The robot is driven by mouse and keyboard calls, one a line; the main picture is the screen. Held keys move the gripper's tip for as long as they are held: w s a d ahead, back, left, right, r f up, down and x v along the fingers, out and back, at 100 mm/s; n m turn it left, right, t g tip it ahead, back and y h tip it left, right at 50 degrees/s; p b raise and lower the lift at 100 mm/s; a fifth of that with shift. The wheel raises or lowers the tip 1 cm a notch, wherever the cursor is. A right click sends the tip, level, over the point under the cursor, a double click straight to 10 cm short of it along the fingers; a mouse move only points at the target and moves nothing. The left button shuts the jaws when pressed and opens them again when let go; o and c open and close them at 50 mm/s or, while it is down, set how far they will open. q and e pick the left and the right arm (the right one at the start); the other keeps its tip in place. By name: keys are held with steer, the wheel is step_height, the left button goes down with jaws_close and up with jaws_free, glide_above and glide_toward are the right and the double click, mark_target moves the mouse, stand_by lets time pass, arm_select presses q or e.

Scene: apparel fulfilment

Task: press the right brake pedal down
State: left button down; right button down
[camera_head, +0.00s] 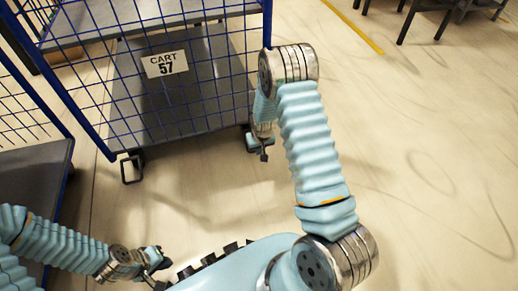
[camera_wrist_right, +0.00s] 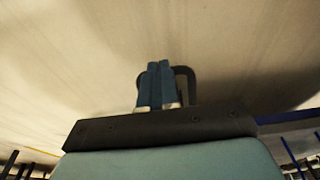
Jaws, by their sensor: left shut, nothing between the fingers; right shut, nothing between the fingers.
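The blue wire cart (camera_head: 180,80) labelled CART 57 stands at the upper left of the head view. The right brake pedal (camera_wrist_right: 190,82) is a dark loop at the centre of the right wrist view, partly hidden behind the fingers of my right gripper (camera_wrist_right: 155,84). In the head view my right gripper (camera_head: 264,152) points down at the cart's near right corner and covers most of that pedal. It is shut and empty; whether it touches the pedal is unclear. My left gripper (camera_head: 156,260) is shut and empty, low at the left, away from the cart.
The left brake pedal (camera_head: 131,169) is a dark loop under the cart's near left corner. Another cart with a grey shelf (camera_head: 35,180) stands at the left edge. Dark furniture legs (camera_head: 405,22) show at the top right. The floor (camera_head: 430,150) at the right is clear.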

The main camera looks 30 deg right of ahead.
steer(key=s+a+r+p, duration=0.1)
steer(key=s+r+p, duration=0.3)
steer(key=r, duration=0.7)
steer(key=s, duration=0.2)
steer(key=shift+s+a+r+p, duration=0.2)
steer(key=shift+s+a+p, duration=0.1)
steer(key=shift+p, duration=0.1)
